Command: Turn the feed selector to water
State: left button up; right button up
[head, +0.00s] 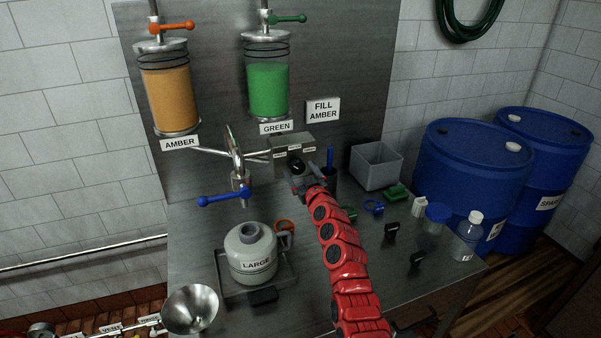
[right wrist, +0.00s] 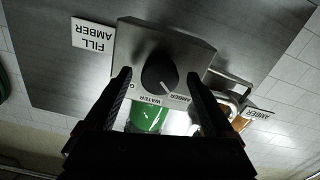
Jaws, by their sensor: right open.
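The feed selector is a black round knob (right wrist: 160,74) on a grey metal box (head: 292,146) fixed to the back panel. In the right wrist view, which is upside down, labels beside the knob read WATER (right wrist: 150,99) and AMBER (right wrist: 181,98); a third is mostly hidden. The knob's pale mark points to the lower right, toward the AMBER side. My right gripper (head: 308,181) is at the front of the box. Its open fingers (right wrist: 159,76) stand on either side of the knob, with gaps; contact is not seen. My left gripper is not in view.
A spout with a blue-handled valve (head: 222,198) hangs left of the box, above a LARGE jug (head: 250,254). Amber (head: 168,92) and green (head: 267,88) tanks hang above. A FILL AMBER sign (head: 323,110) is on the panel. A grey bin (head: 376,166) stands right.

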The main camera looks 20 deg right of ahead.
jog(key=c, duration=1.4)
jog(key=shift+m+b, duration=0.35)
jog(key=shift+m, duration=0.75)
jog(key=m, duration=0.2)
jog(key=shift+m, duration=2.8)
